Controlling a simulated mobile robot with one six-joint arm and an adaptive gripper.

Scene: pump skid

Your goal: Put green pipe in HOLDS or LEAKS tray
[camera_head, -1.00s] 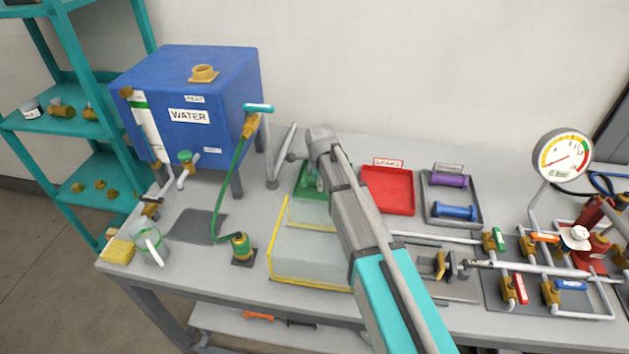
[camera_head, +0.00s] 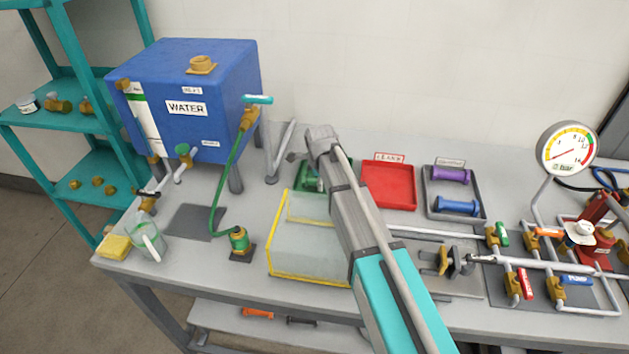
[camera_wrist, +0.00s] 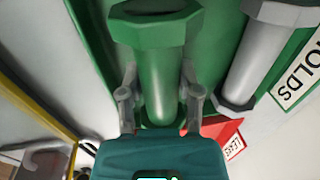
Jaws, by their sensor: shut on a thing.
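In the wrist view the green pipe (camera_wrist: 155,65) has a hexagonal end and lies between the two fingers of my gripper (camera_wrist: 160,97), which is shut on its shaft. The green HOLDS tray (camera_wrist: 90,30) is right behind the pipe; I cannot tell whether the pipe touches its floor. The HOLDS label (camera_wrist: 298,78) is at the right edge. A grey pipe (camera_wrist: 255,60) lies in the same tray beside the green one. The red LEAKS tray (camera_head: 388,187) is empty.
A clear yellow-edged screen (camera_head: 300,262) stands in front of the green tray. A grey tray (camera_head: 432,205) with a purple pipe (camera_head: 450,175) and a blue pipe (camera_head: 457,206) is at right. The blue water tank (camera_head: 185,100) and green hose (camera_head: 224,180) are at left.

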